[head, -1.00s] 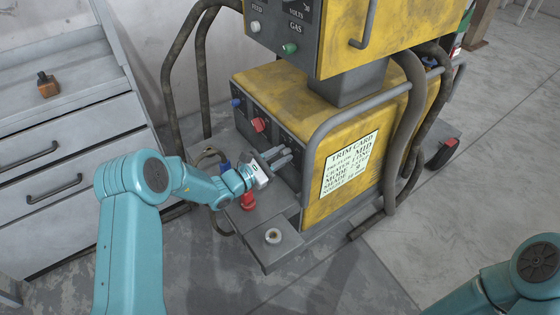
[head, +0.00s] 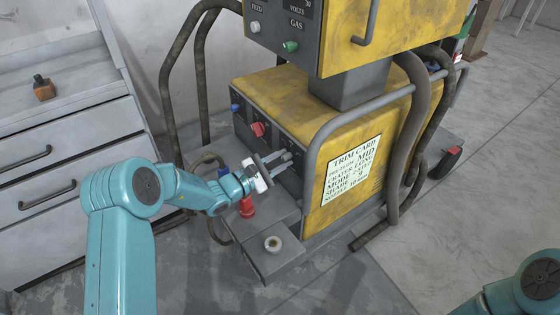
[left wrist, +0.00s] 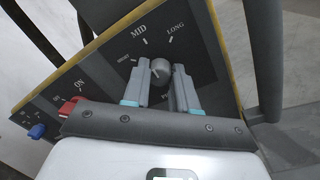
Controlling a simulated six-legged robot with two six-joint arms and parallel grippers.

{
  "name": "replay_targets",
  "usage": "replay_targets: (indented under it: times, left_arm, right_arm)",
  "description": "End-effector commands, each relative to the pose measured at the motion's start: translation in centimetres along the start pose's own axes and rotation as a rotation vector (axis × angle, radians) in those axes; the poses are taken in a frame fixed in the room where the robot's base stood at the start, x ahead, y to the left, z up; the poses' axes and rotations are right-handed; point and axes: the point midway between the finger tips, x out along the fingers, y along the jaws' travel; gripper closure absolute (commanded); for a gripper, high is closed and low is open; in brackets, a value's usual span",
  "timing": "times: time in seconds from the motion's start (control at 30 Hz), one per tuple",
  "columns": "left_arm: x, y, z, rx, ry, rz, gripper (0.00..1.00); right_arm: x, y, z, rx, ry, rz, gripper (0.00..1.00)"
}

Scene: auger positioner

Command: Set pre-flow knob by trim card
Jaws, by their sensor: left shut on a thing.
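My left gripper (head: 282,161) reaches the dark front panel of the yellow machine. In the left wrist view its fingers (left wrist: 163,88) are shut on a round grey knob (left wrist: 160,69). The panel around the knob reads SHORT, MID and LONG, with a tick at each. The knob has a light mark, but I cannot tell exactly where it points. The fingers cover part of the lettering below. The trim card (head: 352,168), pale with dark print, is on the machine's side; its pre-flow line reads MID. My right gripper is out of view.
A red knob (head: 258,129) and a blue knob (head: 235,107) sit left on the panel. A red object (head: 247,207) and a small round cup (head: 273,243) are on the grey ledge below. A grey tube rail (head: 312,150) runs beside the panel. Drawers stand left.

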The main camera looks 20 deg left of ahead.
Motion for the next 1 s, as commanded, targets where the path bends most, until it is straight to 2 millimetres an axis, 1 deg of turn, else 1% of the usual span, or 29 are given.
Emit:
replay_targets:
  times: [0.13, 0.17, 0.2, 0.23, 0.53, 0.67, 0.77, 1.0]
  left_arm:
    - [-0.1, 0.0, -0.1, -0.001, 0.002, 0.0, 1.0]
    - [0.0, 0.0, -0.1, -0.001, 0.002, 0.0, 0.7]
    - [0.0, 0.0, -0.1, -0.001, 0.002, 0.0, 0.57]
    - [0.0, 0.0, -0.1, -0.002, 0.002, 0.0, 0.48]
    - [-0.1, 0.0, 0.0, -0.002, 0.001, 0.0, 0.48]
    - [-1.2, 0.1, 0.0, -0.003, 0.004, 0.001, 0.48]
    - [-3.3, 0.2, 0.1, -0.003, 0.005, 0.001, 0.48]
    - [-9.8, 0.2, 0.0, -0.004, 0.007, 0.002, 0.48]
  right_arm:
    - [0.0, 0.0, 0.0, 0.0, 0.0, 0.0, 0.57]
    - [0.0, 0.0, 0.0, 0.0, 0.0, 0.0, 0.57]
    - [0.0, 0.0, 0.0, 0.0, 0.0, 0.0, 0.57]
    - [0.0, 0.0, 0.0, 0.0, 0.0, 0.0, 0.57]
    - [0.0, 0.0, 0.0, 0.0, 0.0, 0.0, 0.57]
    - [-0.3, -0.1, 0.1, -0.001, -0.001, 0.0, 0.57]
    - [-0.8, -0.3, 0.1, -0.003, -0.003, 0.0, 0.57]
    - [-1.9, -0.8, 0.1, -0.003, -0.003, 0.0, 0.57]
